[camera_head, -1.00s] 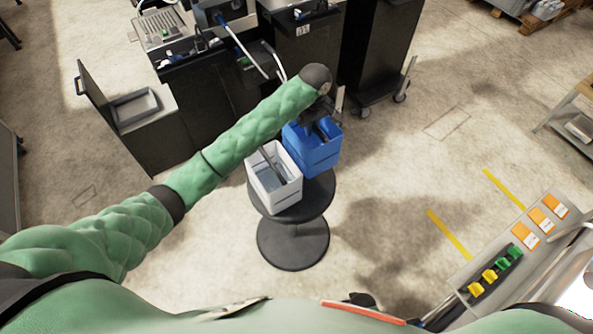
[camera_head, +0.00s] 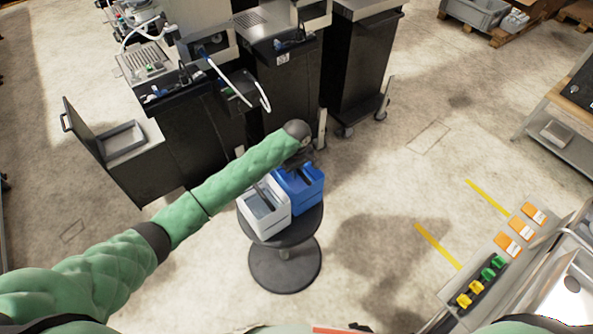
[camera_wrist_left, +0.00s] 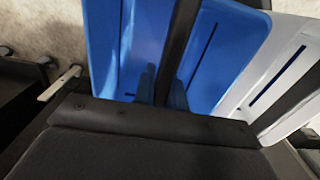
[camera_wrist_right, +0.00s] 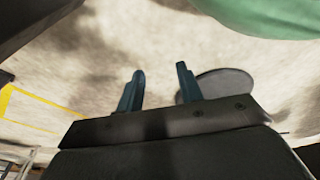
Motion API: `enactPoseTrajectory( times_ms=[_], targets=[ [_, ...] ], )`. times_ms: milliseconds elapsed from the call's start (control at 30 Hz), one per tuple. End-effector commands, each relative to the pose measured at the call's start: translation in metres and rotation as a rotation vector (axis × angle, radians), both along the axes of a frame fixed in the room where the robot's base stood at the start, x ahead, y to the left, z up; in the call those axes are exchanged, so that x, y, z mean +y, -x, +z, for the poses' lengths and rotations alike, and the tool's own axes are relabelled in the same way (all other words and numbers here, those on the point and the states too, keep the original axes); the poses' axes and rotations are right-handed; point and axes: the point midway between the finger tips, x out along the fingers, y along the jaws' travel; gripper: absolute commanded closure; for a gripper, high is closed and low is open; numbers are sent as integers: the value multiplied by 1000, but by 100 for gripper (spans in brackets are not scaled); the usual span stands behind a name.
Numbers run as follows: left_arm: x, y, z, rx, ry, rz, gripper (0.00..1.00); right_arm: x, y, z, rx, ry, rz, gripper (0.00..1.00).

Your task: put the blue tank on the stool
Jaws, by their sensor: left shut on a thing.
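The blue tank (camera_head: 306,196) is at the right back part of the round dark stool (camera_head: 278,240), close beside a white tank (camera_head: 264,222). It looks upright with its base at the stool top; I cannot tell whether its full weight rests there. My left gripper (camera_head: 299,163) is above it, shut on its dark handle bar. In the left wrist view, the fingers (camera_wrist_left: 163,88) close around that bar, with the blue tank (camera_wrist_left: 222,55) below and the white tank's edge at right. My right gripper (camera_wrist_right: 158,90) is open and empty over the floor.
A row of dark dispenser cabinets (camera_head: 290,95) stands behind the stool. An open-door cabinet (camera_head: 140,165) is at left. A counter with green and yellow handles (camera_head: 480,282) is at lower right. The floor right of the stool is clear.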

Motion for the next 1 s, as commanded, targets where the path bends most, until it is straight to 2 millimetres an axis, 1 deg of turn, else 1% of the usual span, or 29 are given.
enactPoseTrajectory(
  times_ms=[133, 167, 200, 267, 567, 667, 700, 767, 800, 867, 1000],
  targets=[
    [0, 0, -1, 0, 0, 0, 100, 0, 1, 0, 0, 0, 0, 64],
    [0, 0, -1, 0, 0, 0, 84, -1, 1, -1, 0, 1, 0, 64],
    [0, 0, -1, 0, 0, 0, 76, -1, 1, -1, 0, 1, 0, 64],
    [0, 0, -1, 0, 0, 0, 66, -1, 1, -1, 0, 1, 0, 64],
    [0, 0, 0, 0, 0, 0, 66, -3, 2, -2, 2, 3, 1, 64],
    [-1, 0, 4, -1, 2, -1, 66, -3, 2, -4, 8, 4, -1, 64],
    [-1, 0, 7, -2, 2, -1, 66, -2, 2, -4, 10, 4, -2, 64],
    [-1, 0, 13, -1, 2, -1, 66, 6, -7, 6, 4, -5, -3, 64],
    [-1, 0, 19, -2, 3, -1, 66, 11, -11, 11, 5, -9, -4, 64],
    [-1, -1, 29, -2, 3, -1, 66, 14, -13, 16, 10, -10, -6, 64],
    [-1, -1, 55, -3, 4, -1, 66, 19, -22, 32, 22, -15, -11, 64]
  ],
)
